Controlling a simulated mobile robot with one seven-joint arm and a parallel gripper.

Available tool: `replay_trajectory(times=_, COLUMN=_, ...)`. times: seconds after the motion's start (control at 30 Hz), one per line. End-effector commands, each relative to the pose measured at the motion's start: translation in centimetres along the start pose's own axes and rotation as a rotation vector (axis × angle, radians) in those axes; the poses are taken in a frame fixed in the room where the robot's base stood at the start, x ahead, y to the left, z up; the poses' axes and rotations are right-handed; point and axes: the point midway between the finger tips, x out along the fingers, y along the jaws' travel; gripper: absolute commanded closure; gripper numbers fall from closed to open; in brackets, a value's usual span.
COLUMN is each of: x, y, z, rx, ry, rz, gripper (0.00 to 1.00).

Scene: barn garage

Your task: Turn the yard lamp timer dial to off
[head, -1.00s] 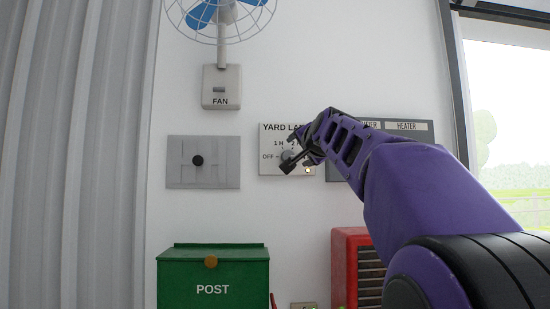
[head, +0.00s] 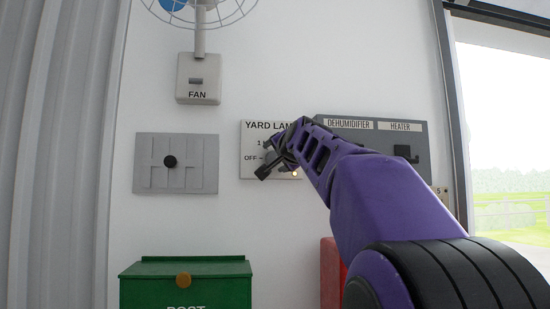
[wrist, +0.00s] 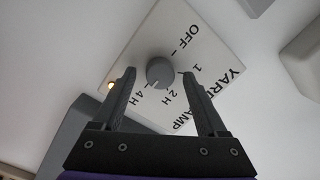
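The yard lamp timer is a white square panel (head: 249,170) on the wall, partly covered by my arm in the head view. In the wrist view, the panel (wrist: 152,35) appears rotated, with OFF, 1, 2 H and 4 H marks around a round grey dial (wrist: 159,72). The dial's pale mark seems to point between 2 H and 4 H, nearer 4 H. A small amber light (wrist: 110,86) glows on the panel. My gripper (head: 267,158) is at the dial. In the wrist view, its two fingers are open on either side, with gaps to the dial; contact is not visible.
A grey dehumidifier and heater box (head: 425,150) is just right of the panel, behind my arm. A slotted plate with a black knob (head: 170,161) is to the left. A fan switch (head: 198,78) is above left, and a green post box (head: 230,284) below.

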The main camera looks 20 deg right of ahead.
Motion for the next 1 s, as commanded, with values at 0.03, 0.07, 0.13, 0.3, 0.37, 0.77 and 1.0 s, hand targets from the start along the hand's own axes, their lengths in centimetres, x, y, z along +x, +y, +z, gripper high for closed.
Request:
replay_trajectory(times=0.03, x=0.0, y=-0.01, z=0.0, rx=0.0, ry=0.0, rz=0.0, gripper=0.28)
replay_trajectory(times=0.07, x=0.0, y=-0.01, z=0.01, rx=0.0, ry=0.0, rz=0.0, gripper=0.34)
replay_trajectory(times=0.13, x=-0.01, y=-0.01, z=0.01, rx=0.0, ry=0.0, rz=0.0, gripper=0.46)
replay_trajectory(times=0.3, x=-0.01, y=-0.01, z=0.01, rx=0.0, ry=0.0, rz=0.0, gripper=0.77)
replay_trajectory(times=0.37, x=-0.01, y=-0.02, z=0.01, rx=0.0, ry=0.0, rz=0.0, gripper=0.88)
replay_trajectory(times=0.77, x=0.0, y=-0.05, z=0.03, rx=-0.029, ry=-0.002, rz=0.002, gripper=1.0)
replay_trajectory(times=1.0, x=0.0, y=-0.15, z=0.01, rx=-0.152, ry=-0.009, rz=0.011, gripper=1.0)
